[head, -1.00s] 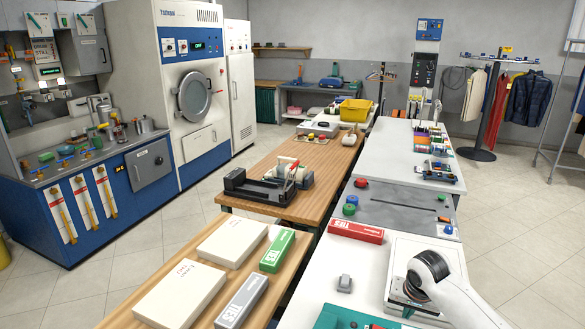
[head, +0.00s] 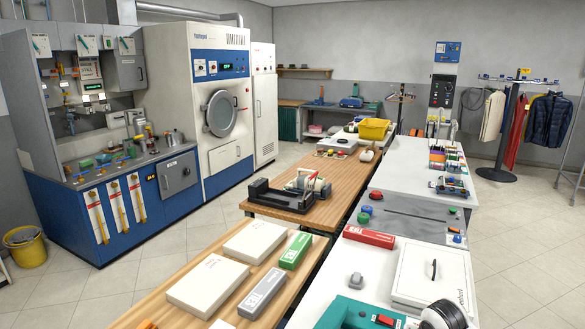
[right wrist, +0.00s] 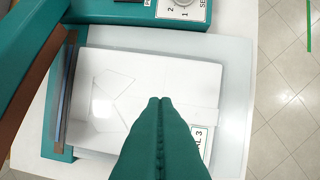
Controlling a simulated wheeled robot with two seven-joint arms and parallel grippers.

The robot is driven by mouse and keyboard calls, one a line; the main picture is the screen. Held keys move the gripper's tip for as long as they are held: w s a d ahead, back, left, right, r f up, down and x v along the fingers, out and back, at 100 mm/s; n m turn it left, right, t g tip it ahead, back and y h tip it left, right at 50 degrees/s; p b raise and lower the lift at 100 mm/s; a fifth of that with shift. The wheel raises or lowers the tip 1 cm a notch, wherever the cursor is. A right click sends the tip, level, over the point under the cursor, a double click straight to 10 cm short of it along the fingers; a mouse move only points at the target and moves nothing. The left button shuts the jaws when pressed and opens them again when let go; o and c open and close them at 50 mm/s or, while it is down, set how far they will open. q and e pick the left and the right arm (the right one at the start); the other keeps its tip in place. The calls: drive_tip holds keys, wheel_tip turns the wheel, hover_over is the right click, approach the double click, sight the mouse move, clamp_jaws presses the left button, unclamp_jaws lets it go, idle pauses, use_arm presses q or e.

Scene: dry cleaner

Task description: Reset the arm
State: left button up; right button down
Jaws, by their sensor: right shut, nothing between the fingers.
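My right gripper (right wrist: 160,100) shows in the right wrist view as two teal fingers pressed together, with nothing between them. It hangs over a white tray-like surface (right wrist: 100,75) with a faint outline on it; a label is partly hidden behind the fingers. In the head view only a white and black part of my right arm (head: 445,315) shows at the bottom right edge, beside a white flat-lidded box with a dark handle (head: 410,272). My left gripper is in no view.
A teal device (head: 350,314) stands at the front of the white table, near a small grey object (head: 355,281) and a red box (head: 369,236). White boxes (head: 208,287) and a green box (head: 296,250) lie on the wooden table.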

drive_tip(key=s+a+f+n+y, duration=0.1)
drive_tip(key=s+a+f+n, duration=0.2)
drive_tip(key=s, duration=0.4)
drive_tip(key=s+a+f+n, duration=0.1)
drive_tip(key=s+a+f, duration=0.2)
drive_tip(key=s+a, duration=0.35)
drive_tip(key=s+d+r+n, duration=0.2)
drive_tip(key=s+r, duration=0.1)
drive_tip(key=s, duration=1.3)
wheel_tip(320, 180, down, 31)
drive_tip(key=s+g+b, duration=0.1)
drive_tip(key=s+b, duration=0.1)
drive_tip(key=b, duration=0.1)
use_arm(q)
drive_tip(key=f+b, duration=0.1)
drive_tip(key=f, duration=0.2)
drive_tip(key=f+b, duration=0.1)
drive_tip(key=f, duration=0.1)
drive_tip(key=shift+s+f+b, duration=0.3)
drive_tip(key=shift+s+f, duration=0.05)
use_arm(e)
drive_tip(key=s+d+f+g, duration=0.1)
drive_tip(key=s+d+f, duration=0.1)
drive_tip(key=s+f, duration=1.3)
drive_tip(key=shift+s+d+f, duration=0.2)
drive_tip(key=shift+d+f, duration=0.1)
drive_tip(key=shift+f, duration=0.6)
